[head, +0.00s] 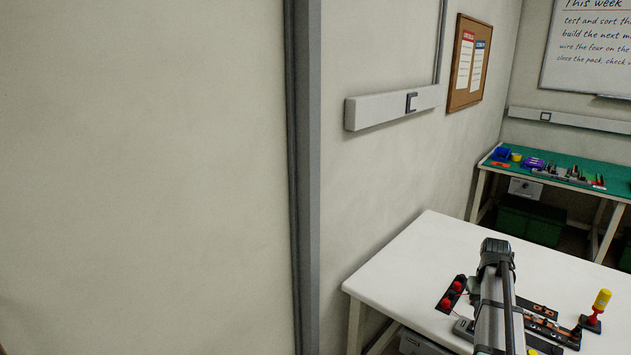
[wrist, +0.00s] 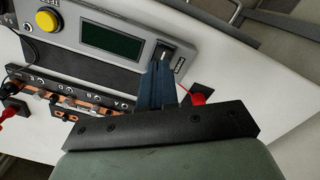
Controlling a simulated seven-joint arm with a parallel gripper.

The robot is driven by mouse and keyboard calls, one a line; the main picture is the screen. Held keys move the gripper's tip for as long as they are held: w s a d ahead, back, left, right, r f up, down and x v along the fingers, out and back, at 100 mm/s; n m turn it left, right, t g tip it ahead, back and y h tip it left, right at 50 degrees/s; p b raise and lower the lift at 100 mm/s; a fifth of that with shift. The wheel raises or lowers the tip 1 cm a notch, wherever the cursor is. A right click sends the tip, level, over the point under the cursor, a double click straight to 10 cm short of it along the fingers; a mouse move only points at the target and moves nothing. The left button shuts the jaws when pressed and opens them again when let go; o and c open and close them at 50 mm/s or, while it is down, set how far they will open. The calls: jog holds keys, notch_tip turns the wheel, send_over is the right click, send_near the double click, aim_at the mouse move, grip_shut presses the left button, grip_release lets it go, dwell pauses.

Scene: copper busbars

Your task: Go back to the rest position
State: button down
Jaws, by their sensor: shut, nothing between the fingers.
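In the wrist view, my gripper (wrist: 160,68) shows as dark blue fingers held together, with nothing between them. The fingertips overlap the right end of a grey instrument (wrist: 75,42), which has a yellow button and a dark green screen. I cannot tell whether they touch it. A black strip with copper-coloured bars (wrist: 65,98) lies left of the fingers. In the head view, my arm reaches over the white table from the lower edge, and the fingers cannot be made out.
On the white table (head: 420,270) stand red knobs on a black base (head: 451,293) and a yellow-topped red tool on a stand (head: 599,303). A green-topped bench (head: 560,172) stands behind. The table's left part is clear. A wall (head: 150,150) fills the left.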

jog(key=shift+n+g, duration=0.6)
jog(key=shift+g, duration=0.1)
jog(key=s+a+f, duration=0.1)
jog(key=s+f, duration=0.1)
jog(key=s+a+f, duration=0.2)
jog(key=f, duration=0.1)
jog(key=s+a+f, duration=0.1)
jog(key=s+f, duration=0.1)
jog(key=shift+s+a+f, duration=0.15)
jog(key=shift+s+a, duration=0.15)
jog(key=shift+s, duration=0.1)
jog(key=s+a+f+g, duration=0.1)
jog(key=s+a+f, duration=0.3)
jog(key=a+f, duration=0.3)
jog(key=s+a+f+n, duration=0.1)
jog(key=s+a+f, duration=0.35)
jog(key=f, duration=0.35)
jog(key=s+a+f+g, duration=0.1)
jog(key=s+a+f, duration=0.2)
jog(key=a+f, duration=0.45)
jog(key=s+a+f+g, duration=0.1)
jog(key=s+a+f, duration=0.2)
jog(key=s, duration=0.4)
jog(key=s+a+f+g, duration=0.1)
jog(key=s+a+f, duration=0.3)
jog(key=s, duration=0.3)
jog(key=s+a+f, duration=0.4)
jog(key=s+f, duration=0.1)
jog(key=s, duration=0.3)
jog(key=shift+g, duration=0.4)
